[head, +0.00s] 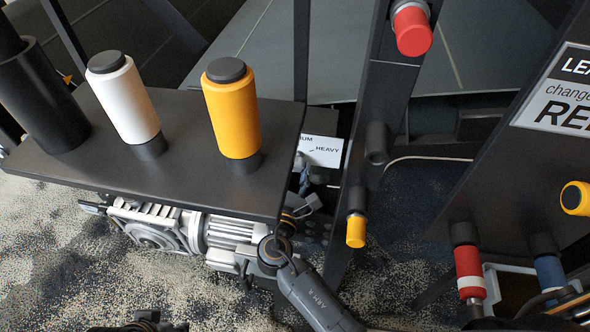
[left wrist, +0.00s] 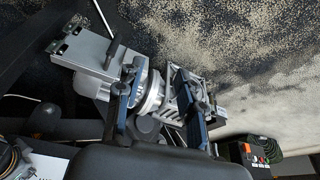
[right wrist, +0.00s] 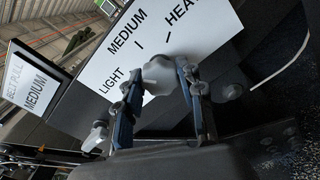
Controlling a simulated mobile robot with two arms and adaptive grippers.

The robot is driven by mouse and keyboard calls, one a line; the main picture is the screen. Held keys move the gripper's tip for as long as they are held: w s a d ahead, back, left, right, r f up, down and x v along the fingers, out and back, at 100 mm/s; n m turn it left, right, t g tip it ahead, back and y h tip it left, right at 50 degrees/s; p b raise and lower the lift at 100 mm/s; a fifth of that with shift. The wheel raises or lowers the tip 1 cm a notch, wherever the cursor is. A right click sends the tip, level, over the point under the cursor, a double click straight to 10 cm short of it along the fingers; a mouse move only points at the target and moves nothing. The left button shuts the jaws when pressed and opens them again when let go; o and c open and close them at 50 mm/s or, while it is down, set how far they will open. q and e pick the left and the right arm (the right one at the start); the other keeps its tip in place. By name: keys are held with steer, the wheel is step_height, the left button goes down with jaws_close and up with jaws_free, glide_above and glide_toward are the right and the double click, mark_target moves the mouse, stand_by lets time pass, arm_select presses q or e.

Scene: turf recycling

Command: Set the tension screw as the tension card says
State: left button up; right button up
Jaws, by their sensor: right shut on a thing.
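The tension screw (right wrist: 158,70) shows in the right wrist view as a pale round knob in front of a white scale plate (right wrist: 100,78) marked LIGHT, MEDIUM and HEAVY. My right gripper (right wrist: 159,80) is shut on the screw, its fingers on either side. The screw's setting is hard to read behind the knob. The tension card (right wrist: 33,85), at the left of that view, reads MEDIUM. In the head view the scale plate (head: 322,152) is partly hidden by a post. My left gripper (left wrist: 154,85) is open, with grey machinery beyond its fingers.
A dark shelf (head: 190,180) carries a white roller (head: 125,98) and a yellow roller (head: 232,112). A grey motor (head: 165,225) sits beneath it. A dark post with a red knob (head: 412,31) and a yellow knob (head: 356,231) stands beside the plate. A sign panel (head: 556,90) is at right.

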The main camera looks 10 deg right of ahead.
steer(key=shift+f+m, duration=0.15)
steer(key=shift+m, duration=0.45)
steer(key=m+b, duration=0.2)
steer(key=m, duration=0.1)
steer(key=m+b, duration=0.1)
steer(key=m, duration=0.1)
steer(key=shift+m, duration=0.4)
arm_select(q)
steer(key=w+d+r+t+h, duration=0.1)
steer(key=w+d+r+t, duration=0.1)
steer(key=w+r+t, duration=0.2)
steer(key=w+d+r+t+h, duration=0.1)
steer(key=w+d+r+t, duration=0.2)
steer(key=w, duration=0.7)
steer(key=shift+w+r+m+t+h+b, duration=0.35)
steer(key=shift+r+t, duration=0.5)
steer(key=shift+t, duration=0.55)
steer(key=shift+d, duration=0.1)
arm_select(e)
steer(key=o, duration=1.2)
steer(key=shift+s, duration=0.1)
